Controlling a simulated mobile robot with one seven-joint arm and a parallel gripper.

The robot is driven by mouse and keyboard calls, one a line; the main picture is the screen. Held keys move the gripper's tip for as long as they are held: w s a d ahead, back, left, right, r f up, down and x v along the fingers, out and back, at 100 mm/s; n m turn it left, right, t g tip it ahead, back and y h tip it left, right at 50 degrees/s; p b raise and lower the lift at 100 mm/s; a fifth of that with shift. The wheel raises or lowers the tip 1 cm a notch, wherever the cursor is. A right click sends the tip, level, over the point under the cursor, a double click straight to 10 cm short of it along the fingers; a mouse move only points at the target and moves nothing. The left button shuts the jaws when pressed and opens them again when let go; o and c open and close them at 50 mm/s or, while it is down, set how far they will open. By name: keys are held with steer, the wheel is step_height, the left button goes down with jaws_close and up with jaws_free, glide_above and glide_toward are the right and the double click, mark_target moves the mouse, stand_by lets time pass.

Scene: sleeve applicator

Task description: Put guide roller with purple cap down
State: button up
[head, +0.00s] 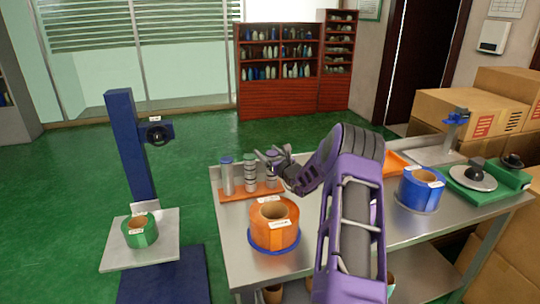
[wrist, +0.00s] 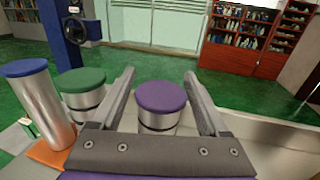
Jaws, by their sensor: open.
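The guide roller with the purple cap (head: 271,172) stands upright at the right end of an orange base (head: 236,197) on the metal table. In the wrist view this roller (wrist: 161,98) shows between the two fingers, with a gap on each side. My gripper (head: 267,157) is open around or just short of it; the exact depth is hard to tell. The same gripper shows in the wrist view (wrist: 159,76). The roller's lower end is hidden by the gripper body in the wrist view.
A green-capped roller (head: 250,175) and a blue-capped roller (head: 227,178) stand left of it. An orange roll (head: 275,228) sits in front, a blue roll (head: 420,190) to the right. A blue column stand (head: 128,150) with a green roll (head: 140,232) stands left of the table.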

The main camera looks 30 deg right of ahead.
steer(key=s, duration=1.2)
steer(key=shift+a+p, duration=0.2)
steer(key=shift+p, duration=0.1)
steer(key=shift+r, duration=0.1)
